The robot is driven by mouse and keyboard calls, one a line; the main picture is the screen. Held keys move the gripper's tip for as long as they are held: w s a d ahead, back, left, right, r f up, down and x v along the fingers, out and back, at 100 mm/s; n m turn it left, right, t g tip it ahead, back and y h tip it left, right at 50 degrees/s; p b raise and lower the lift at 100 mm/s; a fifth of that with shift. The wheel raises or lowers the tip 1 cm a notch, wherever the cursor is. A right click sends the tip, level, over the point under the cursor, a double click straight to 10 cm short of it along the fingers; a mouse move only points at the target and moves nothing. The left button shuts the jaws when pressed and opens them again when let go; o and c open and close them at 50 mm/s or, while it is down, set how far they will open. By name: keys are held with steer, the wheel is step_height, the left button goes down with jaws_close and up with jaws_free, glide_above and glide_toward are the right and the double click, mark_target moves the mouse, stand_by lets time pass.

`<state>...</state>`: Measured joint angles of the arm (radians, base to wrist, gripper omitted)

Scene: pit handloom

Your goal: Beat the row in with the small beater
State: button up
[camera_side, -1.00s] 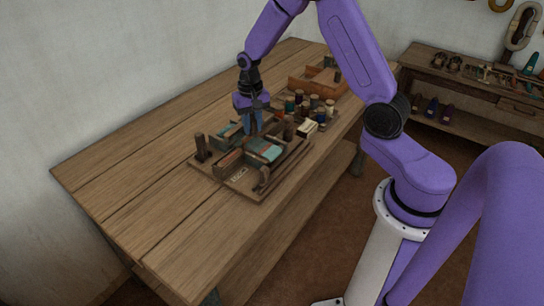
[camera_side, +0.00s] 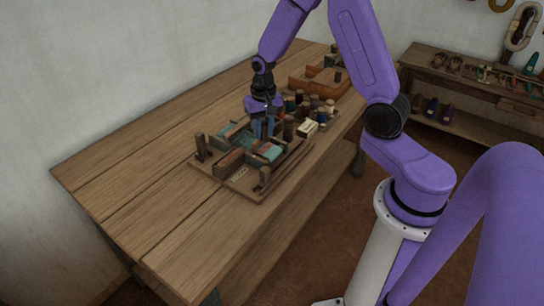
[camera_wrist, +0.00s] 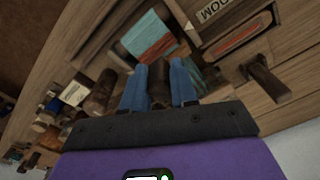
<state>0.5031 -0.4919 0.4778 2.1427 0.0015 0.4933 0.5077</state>
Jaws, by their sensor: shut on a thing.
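The small loom (camera_side: 252,190) lies on the bench, a flat wooden board with upright pegs and a label (camera_side: 238,174). Teal cloth with a reddish band (camera_side: 266,151) shows on it, and this cloth is also at the top of the wrist view (camera_wrist: 150,40). My gripper (camera_side: 264,132) points down over the loom's far side. In the wrist view its blue fingers (camera_wrist: 160,88) are shut on a dark brown upright piece (camera_wrist: 160,82), apparently the small beater's handle. The beater's lower end and its contact with the row are hidden.
Several thread spools (camera_side: 305,103) and a pale box (camera_side: 307,128) stand close behind the loom. A wooden tray (camera_side: 322,80) is farther back. A dark peg (camera_wrist: 266,77) stands at the right in the wrist view. The bench's near left (camera_side: 130,190) is clear.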

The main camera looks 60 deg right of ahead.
steer(key=shift+s+d+f+g, duration=0.15)
steer(key=shift+s+g, duration=0.15)
steer(key=shift+s, duration=0.2)
steer(key=shift+w+d, duration=0.2)
steer(key=shift+w, duration=3.55)
steer(key=o, duration=0.8)
steer(key=shift+a, duration=0.15)
steer(key=shift+o, duration=0.2)
step_height(320, 180, up, 7)
steer(key=shift+f, duration=0.2)
steer(key=shift+a, duration=0.1)
